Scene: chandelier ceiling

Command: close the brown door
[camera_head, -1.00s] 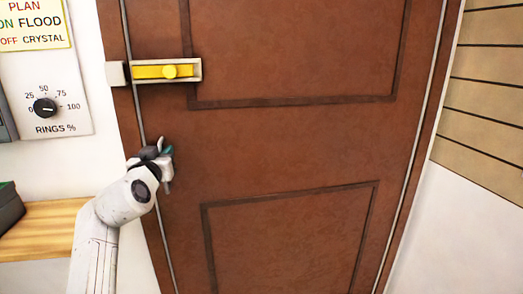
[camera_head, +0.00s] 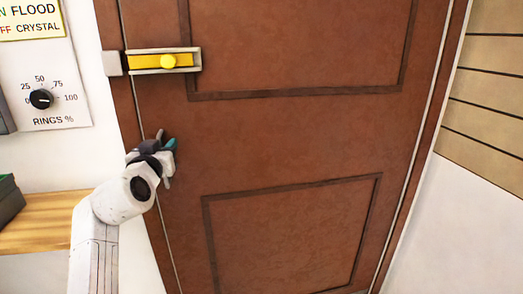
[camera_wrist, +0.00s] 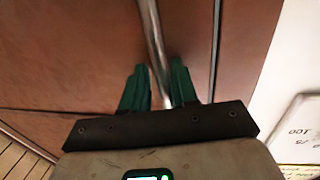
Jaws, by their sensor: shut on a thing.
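The brown door (camera_head: 300,135) fills the middle of the head view and looks flush or nearly flush with its frame. A yellow bolt (camera_head: 168,61) in a pale holder sits high on its left side, beside a pale block on the frame. My gripper (camera_head: 170,150) is at the door's left side, below the bolt. In the wrist view, my gripper's green fingers (camera_wrist: 160,85) are shut around a shiny metal bar (camera_wrist: 153,30) on the door, likely its handle. The arm and fingers hide most of this bar in the head view.
A panel with a black knob (camera_head: 41,98) is on the white wall at left. A wooden shelf (camera_head: 42,222) with a dark box (camera_head: 10,200) stands below it. Tan slatted boards (camera_head: 490,95) and white wall are right of the door.

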